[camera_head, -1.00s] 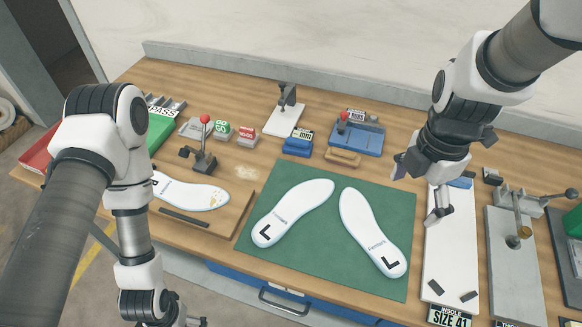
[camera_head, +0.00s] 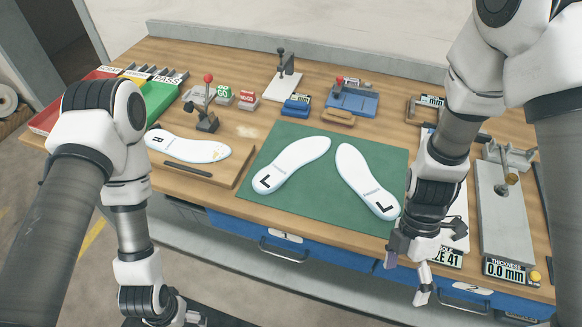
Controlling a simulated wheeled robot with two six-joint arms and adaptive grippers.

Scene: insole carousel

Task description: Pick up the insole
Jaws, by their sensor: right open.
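Two white insoles lie apart on the green mat (camera_head: 290,203): a left one (camera_head: 292,164) and a right one (camera_head: 366,181), each with a black L at its near end. A third white insole (camera_head: 188,146), marked R, lies on a wooden board (camera_head: 215,180) at the left, with yellowish spots on its right end. My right gripper (camera_head: 406,280) is open and empty, pointing down near the bench's front edge, just below the right insole's near end in the picture. My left gripper (camera_head: 192,320) is at the bottom edge, partly cut off; its fingers cannot be made out.
Red, white and green bins (camera_head: 160,98) stand at the back left. A red-knobbed lever tool (camera_head: 206,105), a small press (camera_head: 284,75) and a blue fixture (camera_head: 352,102) stand behind the mat. A grey thickness gauge (camera_head: 500,205) stands at the right. Blue drawers (camera_head: 330,258) are below.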

